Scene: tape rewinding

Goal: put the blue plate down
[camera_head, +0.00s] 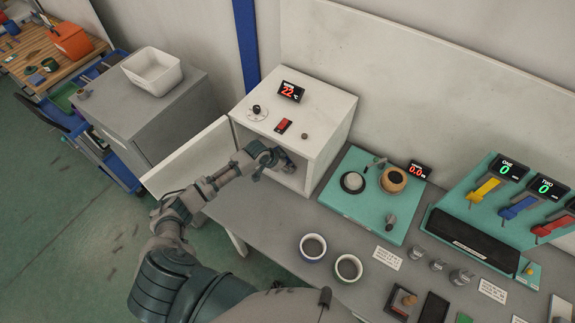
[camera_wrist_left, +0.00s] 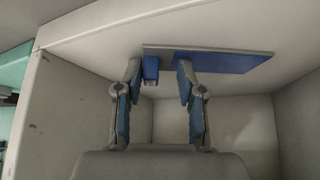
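My left gripper (camera_head: 283,160) reaches into the open white cabinet (camera_head: 325,125), just inside its opening. In the left wrist view the gripper (camera_wrist_left: 158,72) has its two fingers spread apart. The blue plate (camera_wrist_left: 225,63) lies against a white inner surface of the cabinet, beyond the fingertips. A small blue block (camera_wrist_left: 151,68) at the plate's grey edge sits between the fingertips, closer to the left-hand one, with a gap to the other. In the head view the plate cannot be made out. My right gripper is not in view.
The cabinet door (camera_head: 190,160) stands open on the left, close to my arm. A teal panel with dials (camera_head: 345,210) is right of the cabinet. Two cups (camera_head: 313,247) (camera_head: 347,268) stand in front. Levers (camera_head: 517,208) are at the right.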

